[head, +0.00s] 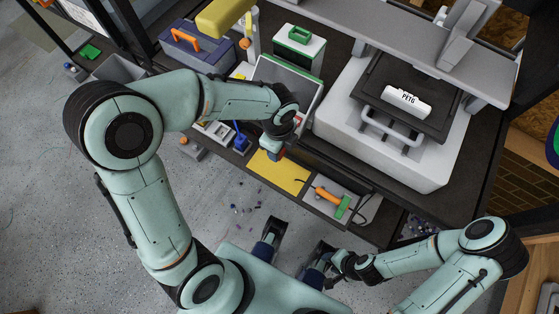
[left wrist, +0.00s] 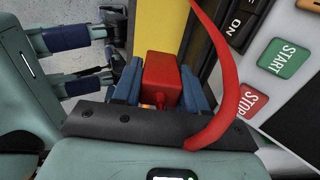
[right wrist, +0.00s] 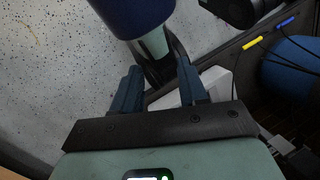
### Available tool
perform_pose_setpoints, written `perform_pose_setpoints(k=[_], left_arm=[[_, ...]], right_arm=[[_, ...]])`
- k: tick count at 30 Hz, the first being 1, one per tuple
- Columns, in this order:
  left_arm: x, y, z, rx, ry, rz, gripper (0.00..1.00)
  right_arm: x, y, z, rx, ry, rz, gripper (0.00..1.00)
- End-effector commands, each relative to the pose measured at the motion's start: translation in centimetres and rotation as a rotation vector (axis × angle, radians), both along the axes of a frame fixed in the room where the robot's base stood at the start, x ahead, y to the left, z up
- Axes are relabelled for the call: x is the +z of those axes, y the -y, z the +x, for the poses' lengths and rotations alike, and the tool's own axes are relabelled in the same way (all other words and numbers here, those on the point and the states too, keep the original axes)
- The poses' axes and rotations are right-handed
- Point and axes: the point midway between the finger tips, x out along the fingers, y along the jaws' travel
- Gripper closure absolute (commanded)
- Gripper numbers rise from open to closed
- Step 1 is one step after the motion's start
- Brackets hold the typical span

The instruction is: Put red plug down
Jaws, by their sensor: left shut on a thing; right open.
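The red plug (left wrist: 160,80) is a small red block with a thick red cord (left wrist: 229,75) curving up past it. In the left wrist view it sits between the blue fingers of my left gripper (left wrist: 160,88), which is shut on it. In the head view my left gripper (head: 271,152) points down at the back edge of a yellow mat (head: 279,174); the plug is hidden there by the gripper and arm. Whether the plug touches the surface below, I cannot tell. My right gripper (head: 325,250) is open and empty, low in front of the bench, also in the right wrist view (right wrist: 158,85).
A panel with a green START button (left wrist: 283,57) and red STOP button (left wrist: 247,103) is right of the plug. An orange-handled tool (head: 328,195) lies right of the mat. A white printer (head: 340,125) stands behind; a blue toolbox (head: 198,50) is back left.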

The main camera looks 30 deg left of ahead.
Motion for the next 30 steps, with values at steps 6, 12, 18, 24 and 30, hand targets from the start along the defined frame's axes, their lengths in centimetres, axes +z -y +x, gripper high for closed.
perform_pose_setpoints(k=[6, 12, 18, 24, 30], left_arm=[[-5.5, 0.0, -0.1, 0.0, -0.004, 0.001, 0.89], [-7.1, 0.0, 0.0, 0.001, 0.0, 0.001, 0.89], [-9.5, 0.0, 0.0, 0.0, -0.003, 0.001, 0.89], [-11.4, 0.0, 0.0, 0.0, 0.0, 0.0, 0.89], [-11.3, 0.0, 0.0, 0.001, 0.001, 0.0, 0.89]], right_arm=[[-1.3, 0.0, 0.6, -0.004, 0.019, -0.003, 0.57], [-1.6, 0.1, 0.8, -0.005, 0.027, -0.005, 0.57], [-2.4, 0.2, 1.2, -0.01, 0.038, -0.009, 0.57], [-3.1, 0.7, 2.3, -0.022, 0.068, -0.023, 0.57], [-3.0, 0.7, 2.3, -0.022, 0.068, -0.022, 0.57]])
